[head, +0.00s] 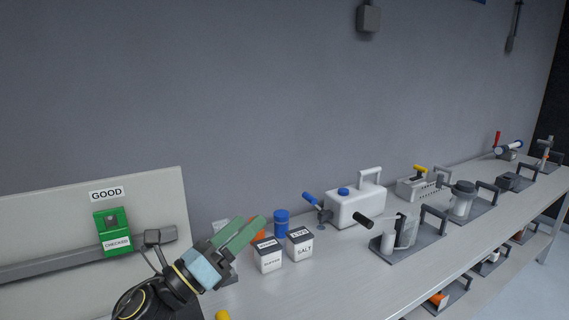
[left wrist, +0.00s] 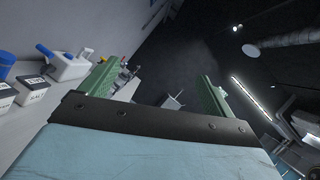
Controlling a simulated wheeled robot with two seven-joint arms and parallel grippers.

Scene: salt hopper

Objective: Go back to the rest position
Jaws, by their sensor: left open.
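My left gripper (head: 243,234) comes in from the bottom left of the head view, above the left part of the bench. Its green fingers point up and to the right. In the left wrist view its two fingers (left wrist: 157,88) stand wide apart with nothing between them. In the head view the fingers show in front of an orange item and close to the white box marked SALT (head: 300,245) and the other white labelled box (head: 268,257); I cannot tell how far apart they are in depth. My right gripper is not in view.
A long grey bench (head: 345,275) runs to the right along the wall. It carries a blue can (head: 281,223), a white jug (head: 352,208) and several handled fixtures. A panel with a GOOD label (head: 106,194) and a green CHECKED box (head: 113,232) stands left. Air above the bench is clear.

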